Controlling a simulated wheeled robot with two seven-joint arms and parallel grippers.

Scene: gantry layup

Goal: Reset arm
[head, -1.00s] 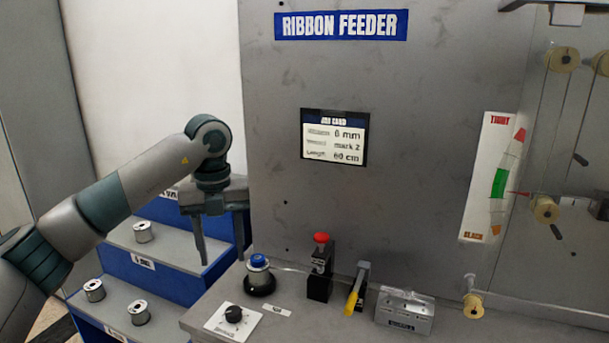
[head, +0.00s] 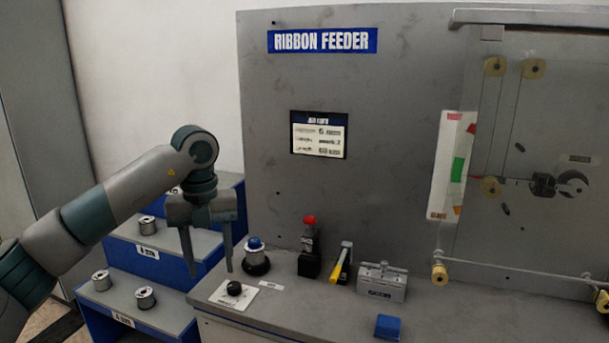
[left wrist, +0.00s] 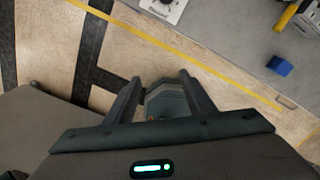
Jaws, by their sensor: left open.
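My left gripper (head: 208,270) is open and empty in the head view. It points down in front of the blue stepped rack and left of the machine's front shelf. Its two fingers also show apart in the left wrist view (left wrist: 160,80), above the floor and part of my own base. My right gripper is in neither view. The ribbon feeder panel (head: 390,110) stands behind, with a job card (head: 319,135) on it; its print is too blurred to read fully.
The shelf (head: 310,300) carries a black knob (head: 235,288), a blue button (head: 255,258), a red-topped device (head: 309,245), a yellow lever (head: 338,264), a metal block (head: 382,282) and a blue block (head: 387,327). Spools (head: 146,297) sit on the blue rack (head: 170,318). A clear cover fronts the rollers at right.

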